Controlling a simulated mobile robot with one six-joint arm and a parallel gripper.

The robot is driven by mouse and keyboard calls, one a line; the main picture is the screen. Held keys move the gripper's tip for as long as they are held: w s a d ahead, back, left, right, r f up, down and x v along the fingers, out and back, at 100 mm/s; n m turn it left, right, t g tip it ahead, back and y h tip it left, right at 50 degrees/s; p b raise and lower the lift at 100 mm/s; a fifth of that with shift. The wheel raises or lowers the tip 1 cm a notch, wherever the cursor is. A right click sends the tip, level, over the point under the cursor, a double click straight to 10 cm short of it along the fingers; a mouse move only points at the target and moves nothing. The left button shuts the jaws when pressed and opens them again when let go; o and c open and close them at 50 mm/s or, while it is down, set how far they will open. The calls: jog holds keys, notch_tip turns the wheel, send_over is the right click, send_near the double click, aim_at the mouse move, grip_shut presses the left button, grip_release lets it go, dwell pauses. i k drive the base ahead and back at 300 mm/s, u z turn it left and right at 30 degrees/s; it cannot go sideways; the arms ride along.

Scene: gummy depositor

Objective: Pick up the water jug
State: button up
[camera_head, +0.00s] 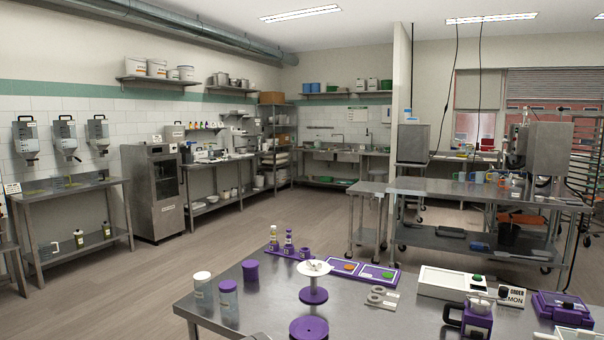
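No vessel carries a label that I can read as water, so I cannot tell for sure which one is the water jug.
The floor (150,270) at the left is clear.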

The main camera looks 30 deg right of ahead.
aim_at(479, 176)
jog(key=u, duration=0.35)
jog(key=i, duration=5.2)
jog(key=z, duration=3)
jog(key=i, duration=0.3)
jog(key=u, duration=0.2)
